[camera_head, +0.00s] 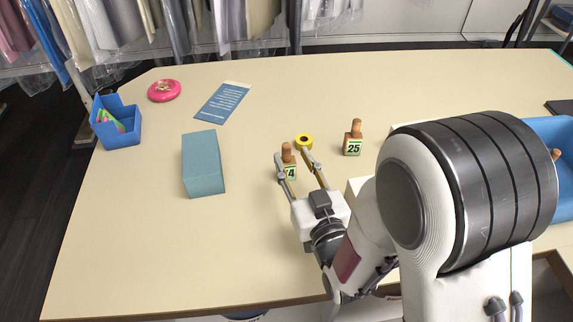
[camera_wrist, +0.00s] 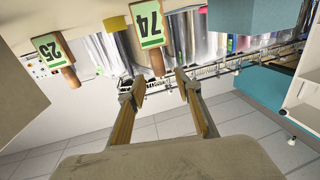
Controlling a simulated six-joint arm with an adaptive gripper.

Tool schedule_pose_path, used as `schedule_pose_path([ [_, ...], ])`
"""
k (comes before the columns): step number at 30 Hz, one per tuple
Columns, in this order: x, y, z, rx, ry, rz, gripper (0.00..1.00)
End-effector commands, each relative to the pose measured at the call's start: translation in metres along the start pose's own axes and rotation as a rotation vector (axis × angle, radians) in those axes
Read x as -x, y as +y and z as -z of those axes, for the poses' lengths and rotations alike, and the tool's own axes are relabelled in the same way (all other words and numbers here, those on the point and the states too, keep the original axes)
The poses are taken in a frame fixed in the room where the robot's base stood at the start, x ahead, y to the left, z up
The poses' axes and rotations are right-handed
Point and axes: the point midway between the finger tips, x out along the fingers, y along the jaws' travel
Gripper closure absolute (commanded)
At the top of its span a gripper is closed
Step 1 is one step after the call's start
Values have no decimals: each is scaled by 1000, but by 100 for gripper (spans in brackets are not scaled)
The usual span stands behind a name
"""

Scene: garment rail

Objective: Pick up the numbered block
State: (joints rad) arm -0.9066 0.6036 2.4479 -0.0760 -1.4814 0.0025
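A numbered block marked 74 (camera_head: 290,173), wooden with a knob on top and a green-and-white label, stands on the table; the left digit is hidden by a finger in the head view. It also shows in the wrist view, upside down (camera_wrist: 148,25). A similar block marked 25 (camera_head: 352,147) stands to its right and further back, and in the wrist view it is at upper left (camera_wrist: 46,50). My gripper (camera_head: 293,160) is open and empty, its fingers pointing at block 74. In the wrist view, the knob appears just beyond the gap between the fingertips (camera_wrist: 160,80).
A yellow tape roll (camera_head: 304,141) lies just behind block 74. A teal box (camera_head: 203,165) stands to the left. A blue bin (camera_head: 119,125), pink disc (camera_head: 164,91) and blue printed sheet (camera_head: 222,102) lie further back. The front left table is clear.

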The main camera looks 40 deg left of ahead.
Motion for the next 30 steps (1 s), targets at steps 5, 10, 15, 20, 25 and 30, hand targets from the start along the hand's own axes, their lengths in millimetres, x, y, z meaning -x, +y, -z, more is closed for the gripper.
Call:
schedule_pose_path([
  [5, 0, 0, 0, 0, 0, 0, 66],
  [10, -4, 0, 0, 0, 0, 0, 66],
  [15, -16, 0, 0, 0, 1, 1, 66],
  [20, -32, 0, 0, 0, 1, 1, 66],
  [25, -45, 0, 0, 0, 0, 1, 66],
  [30, -50, 0, 0, 0, 0, 1, 66],
])
